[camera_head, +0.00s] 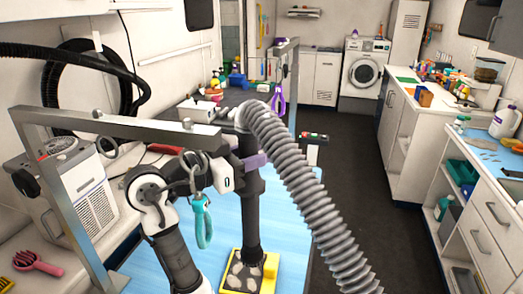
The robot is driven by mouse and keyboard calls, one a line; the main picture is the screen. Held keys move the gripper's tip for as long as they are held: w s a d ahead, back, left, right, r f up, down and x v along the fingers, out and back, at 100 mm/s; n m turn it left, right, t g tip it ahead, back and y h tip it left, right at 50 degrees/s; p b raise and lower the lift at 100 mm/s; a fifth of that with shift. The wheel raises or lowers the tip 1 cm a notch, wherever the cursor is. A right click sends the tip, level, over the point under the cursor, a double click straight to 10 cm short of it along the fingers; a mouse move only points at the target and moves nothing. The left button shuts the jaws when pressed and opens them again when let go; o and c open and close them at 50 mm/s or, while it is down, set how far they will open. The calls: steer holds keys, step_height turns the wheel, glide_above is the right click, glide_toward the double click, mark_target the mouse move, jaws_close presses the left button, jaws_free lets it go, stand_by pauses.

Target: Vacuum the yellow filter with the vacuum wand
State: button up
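The vacuum wand (250,205) is a dark upright tube in the lower middle of the head view. A grey ribbed hose (305,185) bends from its top down to the right. The yellow filter (270,270) lies flat on the blue table top, with pale grey patches inside its yellow frame. The wand's lower end is at the filter's far part; I cannot tell whether it touches. My gripper (245,165) comes from the left and is at the wand's upper part, apparently shut around it. The fingertips are partly hidden by the wand and hose.
A metal frame (125,124) stands over the blue table (295,225), with a teal clip (203,222) hanging from it. A beige machine (72,185) and pink brush (38,264) are at left. White counters (405,125) line the right; dark floor (365,180) between is clear.

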mark_target(256, 178)
steer(key=shift+f+b, duration=1.95)
steer(key=shift+f, duration=1.05)
steer(key=shift+w, duration=0.15)
steer(key=shift+w+d, duration=0.15)
steer(key=shift+w, duration=0.9)
steer(key=shift+w+d, duration=0.15)
steer(key=shift+w, duration=0.9)
steer(key=shift+w+d, duration=0.25)
steer(key=shift+w, duration=0.85)
steer(key=shift+w+d, duration=0.2)
steer(key=shift+w, duration=0.9)
steer(key=shift+w+a+b, duration=0.1)
steer(key=shift+w+a, duration=0.1)
steer(key=shift+a, duration=0.65)
steer(key=shift+w+a+b, duration=0.1)
steer(key=shift+w+a, duration=0.05)
steer(key=shift+a, duration=0.7)
steer(key=shift+w+a+b, duration=0.1)
steer(key=shift+w+a, duration=0.1)
steer(key=shift+a, duration=0.65)
